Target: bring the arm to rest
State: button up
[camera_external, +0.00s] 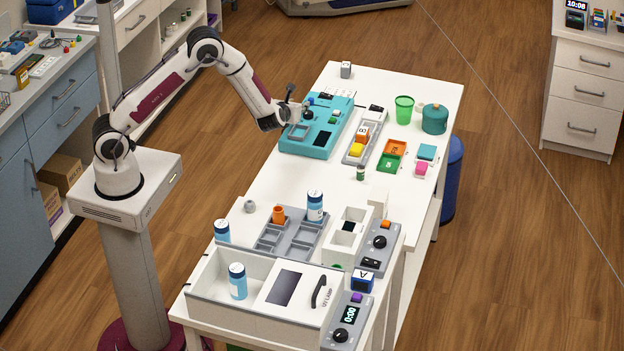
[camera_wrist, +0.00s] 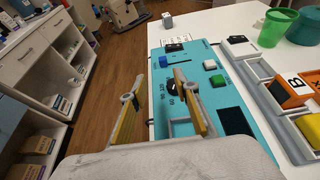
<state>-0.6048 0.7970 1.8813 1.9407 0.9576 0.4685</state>
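My arm reaches from its white pedestal over the left side of the white table (camera_external: 270,185). My gripper (camera_external: 294,103) is above the near left part of a teal control panel (camera_external: 318,148). In the wrist view my gripper (camera_wrist: 158,80) has its two yellow-edged fingers spread apart, with nothing held between them. The teal panel (camera_wrist: 204,80) lies beyond and below the fingers, with a black knob, a blue part and green and white buttons. Whether the fingers touch the panel is not clear.
Right of the panel are a grey tray (camera_external: 352,157) with coloured blocks, a green cup (camera_external: 403,111) and a teal pot (camera_external: 434,119). Nearer are a grey rack (camera_external: 305,243), blue-and-white bottles (camera_external: 315,206) and an open white box (camera_external: 210,284). Bare table lies between panel and rack.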

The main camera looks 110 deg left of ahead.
jog(key=shift+s+d+f+n, duration=0.1)
jog(key=shift+s+f+n, duration=0.2)
jog(key=shift+n, duration=0.2)
jog(key=s+d+n+g+h, duration=0.4)
jog(key=s+d+n, duration=0.5)
jog(key=s+d, duration=0.15)
jog(key=s+d+r+n+t+h, duration=0.2)
jog(key=d+r, duration=0.4)
jog(key=d, duration=0.8)
jog(key=s+d+r+n+t+h, duration=0.2)
jog(key=d+r, duration=0.5)
jog(key=d, duration=0.7)
jog(key=s+d+r+n+t+h, duration=0.3)
jog(key=d+r, duration=0.4)
jog(key=d, duration=0.7)
jog(key=shift+n+t+h, duration=0.5)
jog(key=shift+t+h, duration=0.7)
jog(key=shift+t, duration=0.1)
